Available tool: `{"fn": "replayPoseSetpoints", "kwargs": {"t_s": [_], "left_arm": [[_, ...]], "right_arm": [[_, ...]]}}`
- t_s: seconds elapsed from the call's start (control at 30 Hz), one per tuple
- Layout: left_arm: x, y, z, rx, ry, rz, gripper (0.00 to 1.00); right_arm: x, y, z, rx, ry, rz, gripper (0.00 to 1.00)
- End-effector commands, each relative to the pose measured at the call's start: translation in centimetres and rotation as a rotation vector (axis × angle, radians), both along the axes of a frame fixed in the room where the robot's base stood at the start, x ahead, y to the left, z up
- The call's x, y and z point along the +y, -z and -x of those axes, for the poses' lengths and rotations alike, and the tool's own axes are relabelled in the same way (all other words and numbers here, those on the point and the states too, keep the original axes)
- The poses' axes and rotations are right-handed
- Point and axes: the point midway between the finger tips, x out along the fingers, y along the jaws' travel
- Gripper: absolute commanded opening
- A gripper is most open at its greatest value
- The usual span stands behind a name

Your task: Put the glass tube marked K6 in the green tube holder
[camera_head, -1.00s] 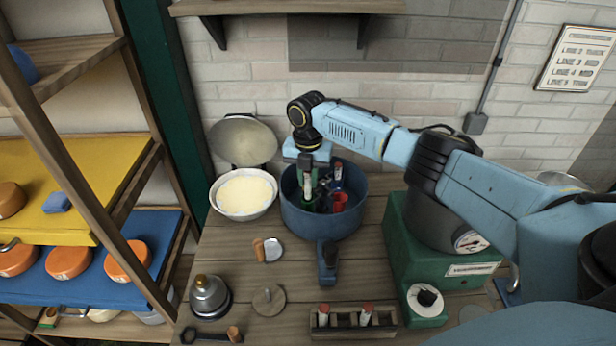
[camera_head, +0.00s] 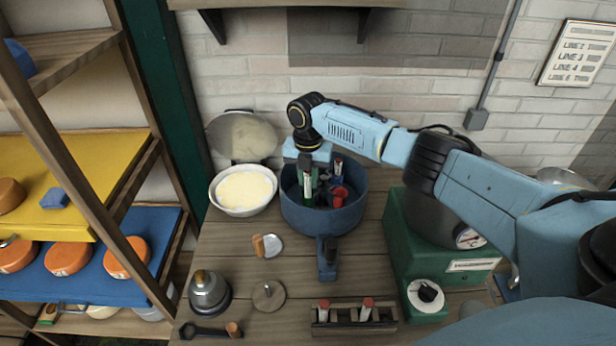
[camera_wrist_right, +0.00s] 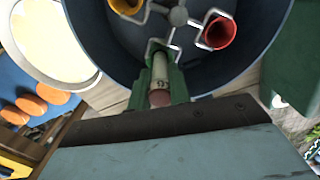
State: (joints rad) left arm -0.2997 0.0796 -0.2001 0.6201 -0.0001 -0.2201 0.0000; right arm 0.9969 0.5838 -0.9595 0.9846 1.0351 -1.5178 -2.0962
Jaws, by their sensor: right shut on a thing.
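My right gripper (camera_wrist_right: 160,90) is shut on a glass tube (camera_wrist_right: 160,70) with a reddish cap. Dark marking shows on its pale label, partly hidden and not fully readable. The gripper (camera_head: 307,182) is inside the blue tub (camera_head: 322,218), and the tube is close to upright. In the right wrist view its far end is at a pale wire clip; I cannot tell whether it is seated. Green shows around the tube in the head view, but I cannot separate holder from fingers. A red holder (camera_wrist_right: 218,32) and a yellow holder (camera_wrist_right: 127,5) are beside it. My left gripper is out of view.
A dark rack (camera_head: 340,327) with two red-capped tubes is at the front. A white bowl (camera_head: 242,208) touches or nearly touches the tub at left. A green machine (camera_head: 400,250) stands right, under my arm.

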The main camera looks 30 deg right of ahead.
Motion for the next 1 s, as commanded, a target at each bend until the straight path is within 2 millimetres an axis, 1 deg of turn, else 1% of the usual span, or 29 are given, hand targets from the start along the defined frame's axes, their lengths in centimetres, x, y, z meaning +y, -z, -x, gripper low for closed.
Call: {"fn": "replayPoseSetpoints", "kwargs": {"t_s": [0.6,1.0], "left_arm": [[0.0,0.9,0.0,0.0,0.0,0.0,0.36],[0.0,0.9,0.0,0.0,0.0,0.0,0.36]], "right_arm": [[0.0,1.4,0.0,-0.001,0.0,-0.001,0.0],[0.0,1.5,0.0,-0.001,0.0,-0.001,0.0]]}}
